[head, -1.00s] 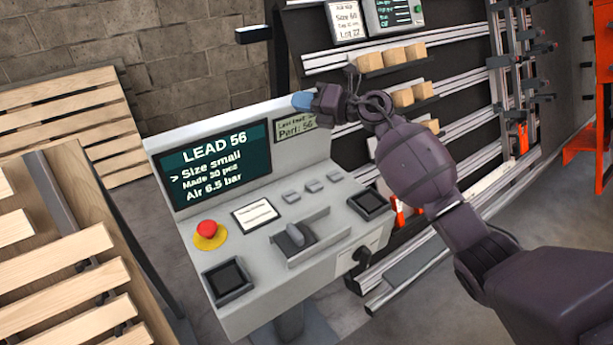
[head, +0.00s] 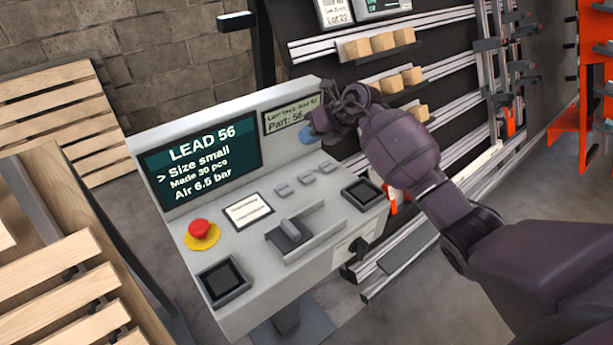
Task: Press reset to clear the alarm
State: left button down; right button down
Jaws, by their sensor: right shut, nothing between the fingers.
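A grey control console (head: 250,268) stands in the middle. Its dark screen (head: 200,162) reads "LEAD 56", "Size small", "Made 30 pcs" and "Air 6.5 bar", with a mark beside "Size small". Three small grey buttons (head: 305,179) sit in a row on the sloping panel; I cannot read a reset label on any. A red mushroom button (head: 201,228) on a yellow base sits at the panel's left. My left gripper is out of view.
The panel also has a white label card (head: 247,210), a grey lever (head: 290,229) and two black square trays (head: 224,281) (head: 362,193). A rack with wooden blocks (head: 383,42) stands behind at right. Wooden pallets (head: 45,105) stand at left.

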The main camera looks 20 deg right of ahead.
jog(key=shift+f, duration=0.1)
jog(key=b, duration=0.4)
send_over(308, 175)
notch_tip(308, 175, down, 7)
jog(key=shift+r, duration=0.1)
jog(key=shift+f, duration=0.65)
jog(key=shift+f+b, duration=0.25)
jog(key=shift+b, duration=0.1)
jog(key=shift+f, duration=0.15)
dwell(1.0)
jog(key=shift+f, duration=0.3)
